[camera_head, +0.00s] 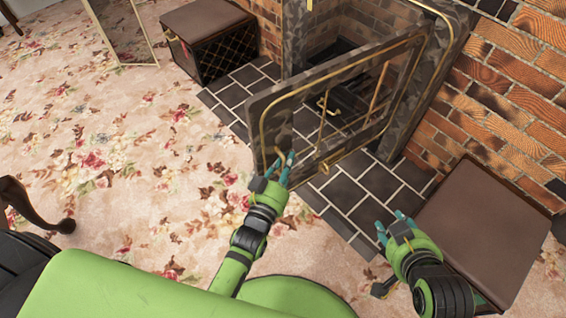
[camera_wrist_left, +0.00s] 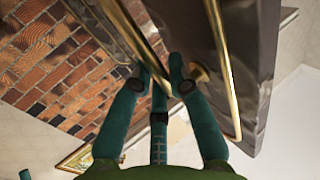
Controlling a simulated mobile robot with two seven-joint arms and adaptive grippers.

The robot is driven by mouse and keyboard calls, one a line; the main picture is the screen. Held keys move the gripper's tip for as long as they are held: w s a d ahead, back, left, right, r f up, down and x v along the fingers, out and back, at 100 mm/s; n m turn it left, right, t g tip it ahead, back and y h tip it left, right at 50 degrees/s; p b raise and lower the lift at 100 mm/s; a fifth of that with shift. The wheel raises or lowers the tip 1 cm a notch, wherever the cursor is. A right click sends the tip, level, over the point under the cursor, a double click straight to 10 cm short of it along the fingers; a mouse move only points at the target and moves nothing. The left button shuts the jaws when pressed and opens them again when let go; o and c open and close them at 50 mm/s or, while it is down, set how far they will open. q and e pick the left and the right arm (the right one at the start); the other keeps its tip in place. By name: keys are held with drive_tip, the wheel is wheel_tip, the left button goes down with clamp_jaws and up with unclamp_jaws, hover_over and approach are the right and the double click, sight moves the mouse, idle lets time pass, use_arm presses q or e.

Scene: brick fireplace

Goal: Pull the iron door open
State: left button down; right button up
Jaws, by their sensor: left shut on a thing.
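The brick fireplace (camera_head: 520,60) is behind the door. A brown-topped box (camera_head: 480,230) stands at the right, close to my right gripper, and another (camera_head: 205,22) at the back left. The flowered carpet (camera_head: 120,150) is open to the left of the door.

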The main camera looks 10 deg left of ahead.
use_arm(q)
drive_tip(key=shift+d, duration=0.2)
drive_tip(key=c, duration=1.2)
unclamp_jaws()
drive_tip(key=shift+o, duration=0.2)
drive_tip(key=shift+s, duration=0.1)
drive_tip(key=s+a, duration=0.1)
drive_tip(key=s, duration=1)
drive_tip(key=shift+s+a, duration=0.35)
drive_tip(key=shift+w, duration=0.1)
